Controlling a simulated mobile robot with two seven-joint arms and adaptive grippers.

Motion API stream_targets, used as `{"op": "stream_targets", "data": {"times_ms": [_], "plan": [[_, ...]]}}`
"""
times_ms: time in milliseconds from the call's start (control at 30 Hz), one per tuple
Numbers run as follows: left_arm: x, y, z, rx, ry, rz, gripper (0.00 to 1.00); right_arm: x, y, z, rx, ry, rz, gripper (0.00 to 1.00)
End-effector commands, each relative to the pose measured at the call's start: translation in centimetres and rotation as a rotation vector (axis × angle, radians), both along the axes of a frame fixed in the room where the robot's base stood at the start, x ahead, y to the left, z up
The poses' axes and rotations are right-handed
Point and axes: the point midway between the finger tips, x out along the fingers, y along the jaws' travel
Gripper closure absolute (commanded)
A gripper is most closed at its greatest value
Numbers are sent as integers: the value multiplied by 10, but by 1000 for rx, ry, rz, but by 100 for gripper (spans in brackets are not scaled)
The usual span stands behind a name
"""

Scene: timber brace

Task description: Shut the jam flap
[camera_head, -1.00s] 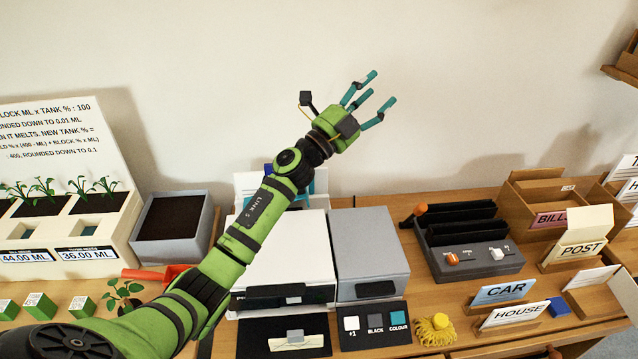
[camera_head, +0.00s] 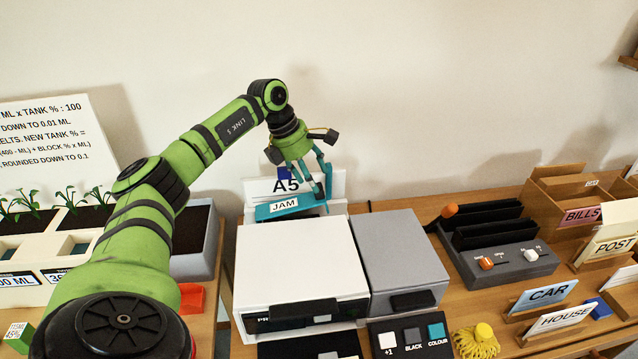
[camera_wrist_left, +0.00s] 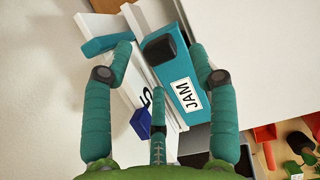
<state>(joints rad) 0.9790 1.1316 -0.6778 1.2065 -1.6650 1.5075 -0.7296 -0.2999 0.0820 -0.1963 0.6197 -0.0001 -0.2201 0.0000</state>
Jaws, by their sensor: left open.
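The teal jam flap (camera_head: 263,211), with a white JAM label, is at the back of the white printer (camera_head: 300,262), below an A5 sign (camera_head: 287,185). It appears tilted out toward me. In the left wrist view the flap (camera_wrist_left: 183,75) lies between and beyond my fingers. My left gripper (camera_head: 318,190) is open and empty, with its fingers pointing down at the flap's right end. I cannot tell whether a fingertip touches the flap. My right gripper is out of view.
A grey unit (camera_head: 400,255) adjoins the printer's right side. A button panel (camera_head: 410,342) stands in front. A dark slotted device (camera_head: 500,250) and card holders (camera_head: 545,295) are to the right. Planters (camera_head: 50,225) stand to the left. The wall is close behind.

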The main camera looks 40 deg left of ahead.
Motion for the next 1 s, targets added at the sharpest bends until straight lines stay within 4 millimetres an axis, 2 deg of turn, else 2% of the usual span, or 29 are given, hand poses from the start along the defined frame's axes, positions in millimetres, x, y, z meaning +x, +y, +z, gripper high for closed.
{"op": "stream_targets", "data": {"times_ms": [233, 567, 667, 700, 733, 1000], "plan": [[9, -8, -27, -3, 0, 1, 41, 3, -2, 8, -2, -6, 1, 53], [11, -9, -32, -3, -3, 1, 41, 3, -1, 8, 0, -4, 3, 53], [11, -9, -32, -3, -3, 1, 77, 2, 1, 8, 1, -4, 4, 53], [11, -9, -32, -3, -3, 1, 93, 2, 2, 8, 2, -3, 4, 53], [11, -9, -32, -3, -3, 1, 100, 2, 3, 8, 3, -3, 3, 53], [16, -14, -38, 25, 36, -1, 100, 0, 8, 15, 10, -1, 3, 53]]}}
